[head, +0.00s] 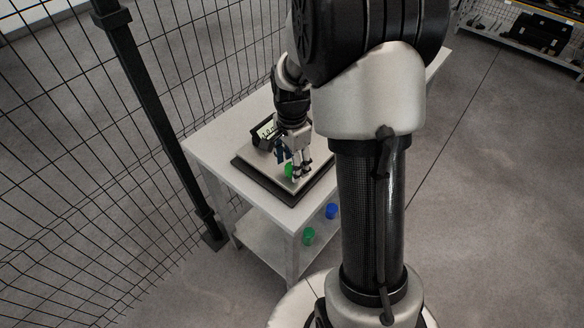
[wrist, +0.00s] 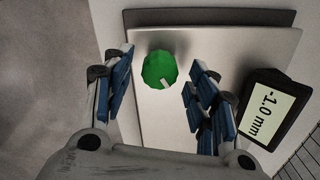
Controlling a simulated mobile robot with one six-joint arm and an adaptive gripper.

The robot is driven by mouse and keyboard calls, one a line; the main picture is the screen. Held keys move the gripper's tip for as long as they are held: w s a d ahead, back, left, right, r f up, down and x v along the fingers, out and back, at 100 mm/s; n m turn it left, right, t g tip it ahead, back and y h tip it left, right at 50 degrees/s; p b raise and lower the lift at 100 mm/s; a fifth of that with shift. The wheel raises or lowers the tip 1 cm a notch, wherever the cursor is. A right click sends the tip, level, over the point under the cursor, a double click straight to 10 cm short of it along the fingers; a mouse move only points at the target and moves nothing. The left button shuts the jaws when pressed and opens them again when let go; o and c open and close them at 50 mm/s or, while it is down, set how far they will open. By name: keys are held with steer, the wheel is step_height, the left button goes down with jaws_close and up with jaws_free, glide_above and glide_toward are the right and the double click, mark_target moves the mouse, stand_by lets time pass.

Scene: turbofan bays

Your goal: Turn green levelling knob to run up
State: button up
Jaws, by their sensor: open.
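The green levelling knob (wrist: 158,68) is a faceted round knob with a short white mark on its lower right side, on a light metal plate (wrist: 215,45). In the head view the knob (head: 289,170) is partly hidden by my gripper (head: 299,172). In the wrist view my gripper (wrist: 160,90) is open, with one blue-padded finger on each side of the knob and gaps between. A dark display (wrist: 273,112) beside the plate reads -1.0 mm; it also shows in the head view (head: 265,133).
The plate sits on a dark base (head: 292,200) on a white table (head: 215,145). On the table's front side are another green knob (head: 309,236) and a blue knob (head: 332,211). A wire fence with a black post (head: 160,120) stands close at the left. Open floor lies at the right.

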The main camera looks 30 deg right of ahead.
steer(key=shift+f, duration=0.65)
steer(key=shift+c, duration=0.5)
steer(key=c, duration=1)
steer(key=n+p, duration=0.1)
steer(key=n, duration=0.4)
steer(key=shift+r+n+p, duration=0.1)
steer(key=shift+n+p, duration=0.2)
steer(key=shift+p, duration=0.1)
steer(key=n+p, duration=0.1)
steer(key=n, duration=0.5)
steer(key=shift+n, duration=0.3)
